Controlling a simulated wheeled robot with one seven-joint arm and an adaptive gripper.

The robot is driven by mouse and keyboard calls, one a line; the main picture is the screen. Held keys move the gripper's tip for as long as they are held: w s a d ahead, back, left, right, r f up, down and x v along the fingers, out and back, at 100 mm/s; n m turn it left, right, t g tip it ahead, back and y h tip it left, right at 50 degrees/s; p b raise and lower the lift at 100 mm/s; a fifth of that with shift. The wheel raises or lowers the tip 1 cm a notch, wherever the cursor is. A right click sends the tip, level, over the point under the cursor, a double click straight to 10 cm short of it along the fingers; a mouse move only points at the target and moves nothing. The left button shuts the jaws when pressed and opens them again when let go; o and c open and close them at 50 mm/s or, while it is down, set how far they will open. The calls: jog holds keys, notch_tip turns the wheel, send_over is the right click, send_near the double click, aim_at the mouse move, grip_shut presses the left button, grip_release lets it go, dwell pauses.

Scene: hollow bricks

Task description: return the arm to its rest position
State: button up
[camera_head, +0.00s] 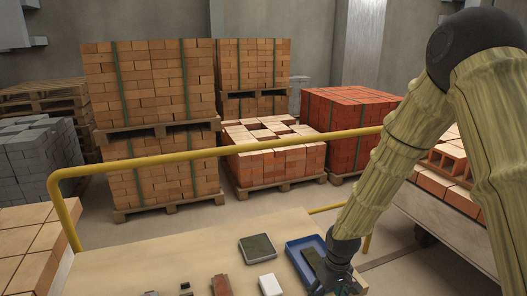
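My arm comes in from the right with a wood-like pale yellow surface and reaches down to the table. My dark gripper (338,284) is low at the bottom edge of the picture. It is beside or over the right part of a blue tray (293,253). A dark flat object (313,263) lies in the tray, partly hidden by my gripper. The fingertips are small and dark, so I cannot tell whether they are open or hold anything.
The wooden table (200,250) carries a grey-green block (258,248), a white block (270,285) and a reddish-brown piece (221,285). A yellow rail (215,153) runs behind it. Brick pallets (150,85) stand beyond; hollow bricks (447,157) lie on a cart at right.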

jog(key=s+d+f+m, duration=0.2)
jog(key=s+f, duration=0.9)
jog(key=s, duration=0.4)
jog(key=s+d+f+m, duration=0.1)
jog(key=s+d+f, duration=0.1)
jog(key=s+f, duration=0.8)
jog(key=s, duration=0.6)
jog(key=shift+f+m+h, duration=0.3)
jog(key=shift+f+m, duration=0.05)
jog(key=shift+m, duration=0.05)
jog(key=shift+s, duration=0.1)
